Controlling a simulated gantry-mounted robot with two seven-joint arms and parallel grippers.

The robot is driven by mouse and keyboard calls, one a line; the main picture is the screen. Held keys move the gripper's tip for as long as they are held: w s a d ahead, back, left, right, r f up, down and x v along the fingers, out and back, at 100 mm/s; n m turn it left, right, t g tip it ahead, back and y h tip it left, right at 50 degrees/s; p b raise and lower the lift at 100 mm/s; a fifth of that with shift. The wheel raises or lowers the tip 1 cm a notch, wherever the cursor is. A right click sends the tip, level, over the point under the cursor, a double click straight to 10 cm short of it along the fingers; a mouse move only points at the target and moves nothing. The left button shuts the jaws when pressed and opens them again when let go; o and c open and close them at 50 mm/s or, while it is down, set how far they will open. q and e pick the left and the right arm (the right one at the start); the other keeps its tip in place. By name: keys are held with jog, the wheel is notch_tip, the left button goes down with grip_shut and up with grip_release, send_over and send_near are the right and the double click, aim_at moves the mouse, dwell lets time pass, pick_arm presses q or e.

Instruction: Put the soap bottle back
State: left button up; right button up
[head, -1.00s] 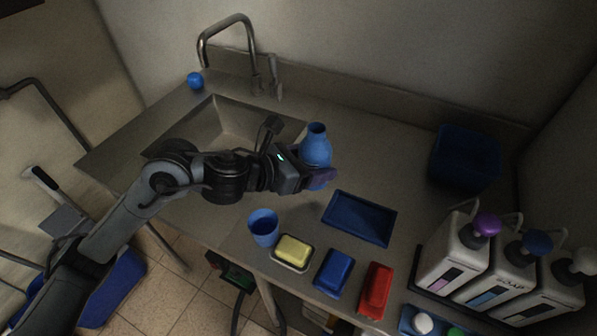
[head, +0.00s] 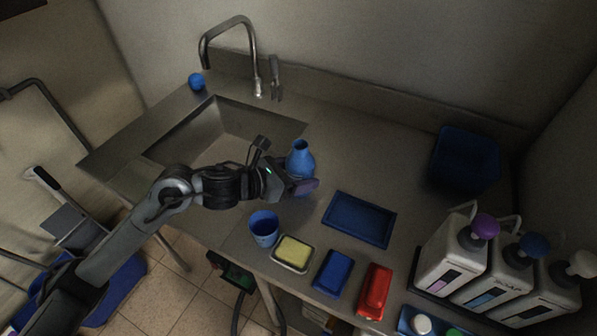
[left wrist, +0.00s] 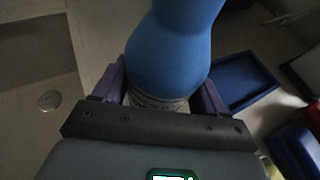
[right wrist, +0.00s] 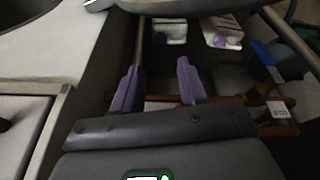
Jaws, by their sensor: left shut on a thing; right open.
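A blue bottle (head: 300,160) with a narrow neck and flared mouth is held upright over the counter in front of the sink. My left gripper (head: 304,184) is shut on it. In the left wrist view the bottle (left wrist: 172,55) stands between the purple fingers, with a printed pale label low on its body. I cannot tell whether its base touches the counter. A blue rectangular tray (head: 359,219) lies empty to its right. A white dispenser marked SOAP (head: 495,268) with a blue pump stands at the right. My right gripper (right wrist: 158,75) is open and empty, seen only in its wrist view.
A blue cup (head: 264,229), a yellow sponge in a dish (head: 293,252), a blue block (head: 333,272) and a red block (head: 375,290) line the front edge. A blue bin (head: 465,160) stands at the back right. The sink (head: 215,130) is empty. The counter behind the tray is clear.

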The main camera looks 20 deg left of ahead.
pick_arm(q)
jog(key=shift+f, duration=0.1)
jog(key=o, duration=1.2)
jog(key=shift+r, duration=0.25)
jog(key=v, duration=0.3)
jog(key=b+v, duration=0.1)
jog(key=v, duration=0.2)
jog(key=b+v, duration=0.1)
jog(key=v, duration=0.3)
jog(key=shift+s+a+f, duration=0.1)
jog(key=shift+a+f, duration=0.1)
jog(key=shift+f, duration=0.05)
jog(key=shift+v, duration=0.85)
jog(key=shift+d+r, duration=0.1)
jog(key=shift+r, duration=0.05)
